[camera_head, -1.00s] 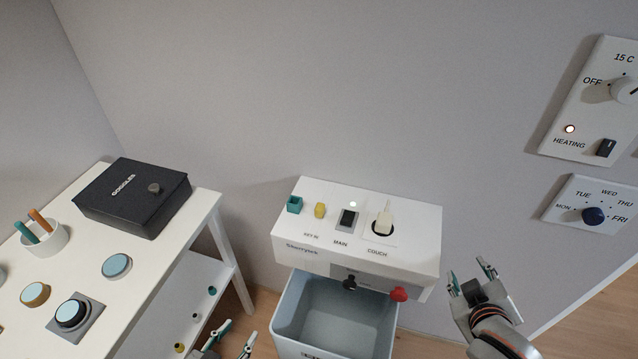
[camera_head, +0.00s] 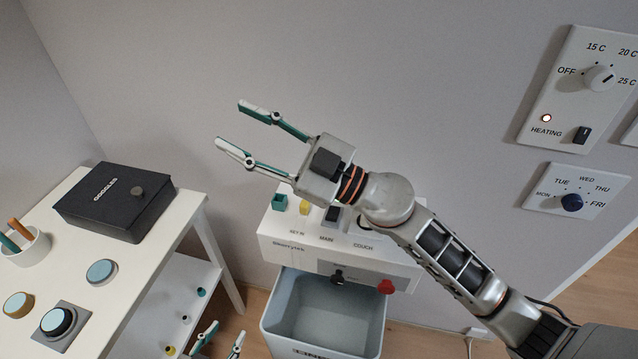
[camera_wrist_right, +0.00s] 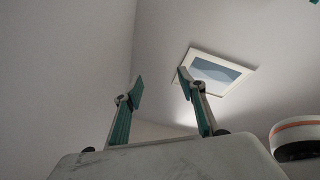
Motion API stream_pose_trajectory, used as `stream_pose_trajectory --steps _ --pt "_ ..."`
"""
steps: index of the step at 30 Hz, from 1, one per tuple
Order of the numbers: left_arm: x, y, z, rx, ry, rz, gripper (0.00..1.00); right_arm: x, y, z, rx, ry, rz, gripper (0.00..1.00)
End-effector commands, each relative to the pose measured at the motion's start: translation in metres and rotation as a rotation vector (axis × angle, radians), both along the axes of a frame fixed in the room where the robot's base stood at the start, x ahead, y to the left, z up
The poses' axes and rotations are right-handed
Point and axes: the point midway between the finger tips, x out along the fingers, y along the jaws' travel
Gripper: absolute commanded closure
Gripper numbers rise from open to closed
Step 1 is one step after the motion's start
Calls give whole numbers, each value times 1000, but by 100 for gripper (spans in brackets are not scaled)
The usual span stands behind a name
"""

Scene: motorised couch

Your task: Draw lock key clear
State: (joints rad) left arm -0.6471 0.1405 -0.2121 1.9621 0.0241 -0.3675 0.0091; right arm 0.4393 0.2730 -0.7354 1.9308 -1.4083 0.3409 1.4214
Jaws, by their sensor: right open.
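The white control box (camera_head: 285,240) stands against the wall. A yellow piece (camera_head: 304,210) sits on its top above the KEY IN label, with a teal block (camera_head: 279,203) to its left. I cannot tell for certain which is the lock key. My right gripper (camera_head: 232,124) is open and empty, up and left of the box, pointing left. Its open fingers show in the right wrist view (camera_wrist_right: 160,82). My left gripper (camera_head: 222,342) is open and low, left of the bin.
A pale bin (camera_head: 300,300) stands below the box front, which carries a black knob (camera_head: 338,277) and a red knob (camera_head: 386,286). Left is a white table (camera_head: 60,210) with a black GOGGLES box (camera_head: 110,200) and buttons. Wall dials (camera_head: 598,78) are at right.

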Motion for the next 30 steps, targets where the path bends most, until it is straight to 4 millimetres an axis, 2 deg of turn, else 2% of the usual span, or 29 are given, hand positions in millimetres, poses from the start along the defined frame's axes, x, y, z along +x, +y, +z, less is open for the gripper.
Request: stream_pose_trajectory --steps 1,3,7,11,12,15,18,22,26,30 --pt "0 0 0 0 0 0 60 -6 17 -10 -80 9 85 60" --pt "0 0 0 0 0 0 60 -16 35 -34 -206 56 198 60" --pt "0 0 0 0 0 0 60 -19 44 -89 -483 193 321 60" --pt "0 0 0 0 0 0 60 -2 22 -145 -780 389 318 60" --pt "0 0 0 0 0 0 60 7 8 -160 -866 460 291 60" --pt "0 0 0 0 1 1 60 32 -31 -186 -1047 636 175 60" --pt "0 0 0 0 1 1 60 56 -71 -199 -1164 788 32 60" --pt "-1 0 0 0 1 1 60 74 -107 -203 -1234 916 -113 60" --pt "-1 0 0 -1 1 0 60 80 -120 -206 -1253 968 -170 60" --pt "-1 0 1 -1 1 0 60 81 -116 -217 -1253 971 -172 60"
